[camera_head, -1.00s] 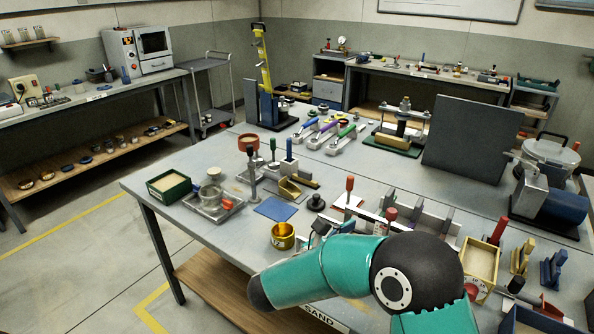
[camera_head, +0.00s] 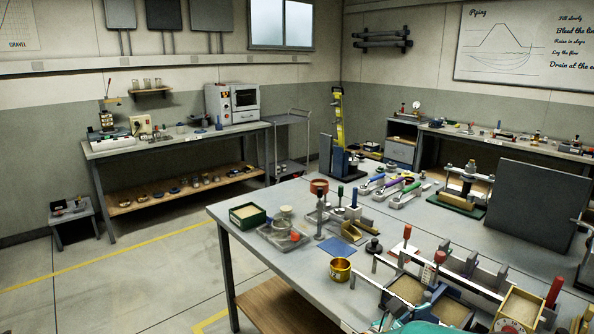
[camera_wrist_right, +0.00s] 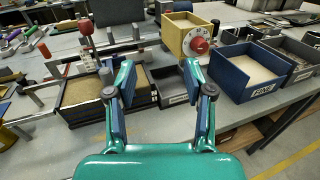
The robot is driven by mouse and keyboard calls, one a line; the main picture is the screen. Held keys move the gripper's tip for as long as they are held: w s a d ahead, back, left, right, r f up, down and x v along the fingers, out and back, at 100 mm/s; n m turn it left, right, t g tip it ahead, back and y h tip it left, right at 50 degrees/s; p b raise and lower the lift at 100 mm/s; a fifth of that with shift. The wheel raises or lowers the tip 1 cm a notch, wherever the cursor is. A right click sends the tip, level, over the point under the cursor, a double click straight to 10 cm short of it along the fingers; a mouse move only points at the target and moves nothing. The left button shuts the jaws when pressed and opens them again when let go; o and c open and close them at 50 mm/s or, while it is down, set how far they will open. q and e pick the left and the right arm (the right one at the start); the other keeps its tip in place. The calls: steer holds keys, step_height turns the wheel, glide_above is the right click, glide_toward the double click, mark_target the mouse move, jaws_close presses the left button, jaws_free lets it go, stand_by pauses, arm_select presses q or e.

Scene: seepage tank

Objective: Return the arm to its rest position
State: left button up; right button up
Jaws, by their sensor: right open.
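My right gripper shows in the right wrist view (camera_wrist_right: 158,88), with its two fingers spread and nothing between them. It hangs over the near side of the grey table (camera_head: 290,280), close to a dark tray of sand (camera_wrist_right: 82,112) and a wooden box with a dial (camera_wrist_right: 185,42). My left gripper is in neither view.
A blue box marked FINE (camera_wrist_right: 245,90) stands right of the gripper. A red-handled tool (camera_wrist_right: 87,35) stands upright behind the sand tray. A brass cup (camera_head: 341,271) and a green tray (camera_head: 247,208) are farther left on the table. The floor on the left is mostly clear.

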steer(key=s+f+m+g+y, duration=0.1)
steer(key=s+f+g+y, duration=0.3)
steer(key=f, duration=0.7)
steer(key=s+f+m+g+y, duration=0.1)
steer(key=s+f+g+y, duration=0.3)
steer(key=f, duration=0.6)
steer(key=s+a+f+m+t+y, duration=0.2)
steer(key=s+a+f+m+y, duration=1)
steer(key=m, duration=1)
steer(key=shift+s+a+f+m+y, duration=0.3)
steer(key=shift+s+a+f, duration=0.45)
steer(key=shift+s+f, duration=1.05)
steer(key=shift+w+f, duration=0.15)
steer(key=shift+w, duration=0.05)
